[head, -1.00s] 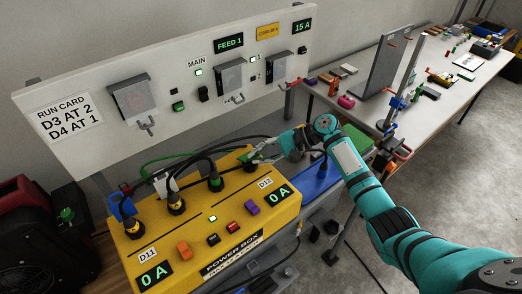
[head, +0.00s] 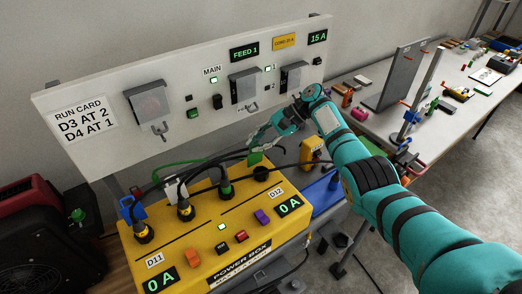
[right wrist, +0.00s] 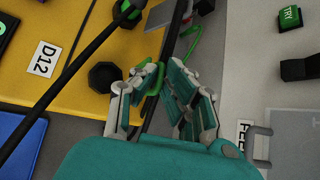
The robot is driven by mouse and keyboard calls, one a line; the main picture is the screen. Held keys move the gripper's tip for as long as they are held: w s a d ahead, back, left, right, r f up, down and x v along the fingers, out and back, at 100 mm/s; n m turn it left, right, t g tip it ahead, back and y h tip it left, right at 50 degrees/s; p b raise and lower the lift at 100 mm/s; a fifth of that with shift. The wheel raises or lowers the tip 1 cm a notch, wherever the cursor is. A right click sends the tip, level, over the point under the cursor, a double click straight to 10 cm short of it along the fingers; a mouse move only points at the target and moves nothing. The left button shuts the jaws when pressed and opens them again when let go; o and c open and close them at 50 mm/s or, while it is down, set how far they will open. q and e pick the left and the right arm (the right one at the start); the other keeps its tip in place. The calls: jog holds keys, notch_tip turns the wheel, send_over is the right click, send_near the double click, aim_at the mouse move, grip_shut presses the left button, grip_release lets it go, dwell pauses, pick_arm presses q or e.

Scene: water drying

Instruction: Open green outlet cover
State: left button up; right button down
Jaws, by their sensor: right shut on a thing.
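The green outlet cover (head: 255,158) stands raised behind the round black outlet (head: 261,174) at the right end of the yellow power box (head: 215,205). The outlet face shows open, with no plug in it. In the right wrist view the black outlet (right wrist: 103,77) is left of the fingers. The green cover (right wrist: 152,76) shows at the left fingertip, partly hidden by it. My right gripper (head: 262,142) is at the cover, shut on it. It also fills the lower middle of the right wrist view (right wrist: 163,72). My left gripper is out of view.
Black plugs with cables (head: 184,205) stand in the other outlets, left of the open one. Black and green cables pass close by the fingers. The white switch panel (head: 205,115) rises behind. A cluttered workbench (head: 385,130) is at the right.

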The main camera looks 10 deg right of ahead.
jog(key=shift+w+a+b, duration=0.3)
jog(key=shift+w+b, duration=0.05)
jog(key=shift+w, duration=0.4)
jog(key=c, duration=1.7)
grip_release()
jog(key=shift+a, duration=0.1)
jog(key=v, duration=1.2)
jog(key=shift+w, duration=0.1)
